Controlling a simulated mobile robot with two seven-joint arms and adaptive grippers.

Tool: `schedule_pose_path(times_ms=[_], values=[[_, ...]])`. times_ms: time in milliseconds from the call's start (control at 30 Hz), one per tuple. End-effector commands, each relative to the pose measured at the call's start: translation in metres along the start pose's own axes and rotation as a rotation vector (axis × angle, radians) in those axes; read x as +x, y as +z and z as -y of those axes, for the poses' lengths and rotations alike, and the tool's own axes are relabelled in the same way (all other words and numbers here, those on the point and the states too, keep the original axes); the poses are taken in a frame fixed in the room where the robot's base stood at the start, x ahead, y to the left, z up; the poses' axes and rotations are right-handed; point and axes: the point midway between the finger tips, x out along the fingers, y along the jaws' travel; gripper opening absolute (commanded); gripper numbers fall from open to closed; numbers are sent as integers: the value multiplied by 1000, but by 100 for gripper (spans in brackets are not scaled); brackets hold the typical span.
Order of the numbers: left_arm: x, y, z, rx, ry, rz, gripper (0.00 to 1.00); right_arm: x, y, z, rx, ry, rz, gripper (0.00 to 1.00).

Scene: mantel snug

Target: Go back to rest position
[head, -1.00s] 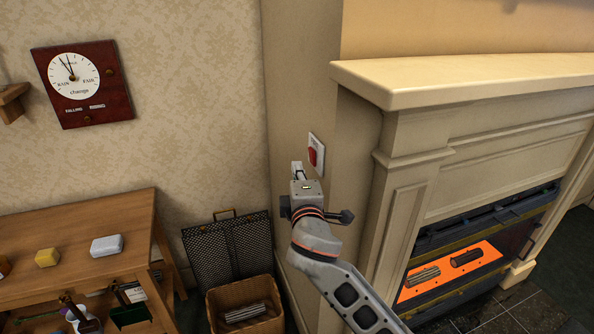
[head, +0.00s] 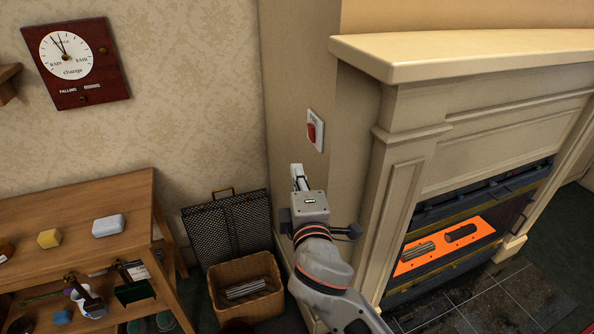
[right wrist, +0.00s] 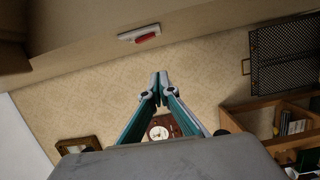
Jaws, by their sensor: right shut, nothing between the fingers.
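My right gripper (head: 298,172) is in the middle of the head view, below a white wall plate with a red switch (head: 315,130). It stands apart from the switch. In the right wrist view its two fingers (right wrist: 160,88) come together at the tips with nothing between them. The switch (right wrist: 139,34) shows there beyond the fingertips, near the top. My left gripper is in neither view.
The fireplace with its cream mantel (head: 450,52) stands close to the right of my arm. A wicker basket (head: 246,290) and a black mesh screen (head: 230,232) stand below. A wooden table (head: 70,220) is at the left. A barometer (head: 75,62) hangs on the wall.

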Motion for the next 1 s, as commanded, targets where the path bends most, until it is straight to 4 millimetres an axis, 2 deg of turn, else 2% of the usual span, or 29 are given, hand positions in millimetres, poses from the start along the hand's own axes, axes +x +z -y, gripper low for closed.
schedule_pose_path(times_ms=[167,267,367,467,500,600,667,700,800,900,1000], values=[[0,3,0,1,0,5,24,0,0,2,3,-3,-1,0],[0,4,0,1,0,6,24,-2,4,20,37,-36,-7,0],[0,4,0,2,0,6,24,-10,14,63,130,-111,-20,0],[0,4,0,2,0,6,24,-28,29,124,280,-217,-26,0],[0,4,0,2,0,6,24,-38,36,150,350,-262,-24,0],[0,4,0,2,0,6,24,-69,55,210,530,-364,-4,0],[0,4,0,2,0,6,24,-92,68,243,640,-418,20,0],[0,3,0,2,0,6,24,-108,77,263,713,-451,40,0],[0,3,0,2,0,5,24,-152,100,309,897,-521,102,0],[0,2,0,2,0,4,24,-194,124,342,1058,-564,172,0],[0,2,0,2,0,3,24,-228,143,363,1179,-586,234,0]])
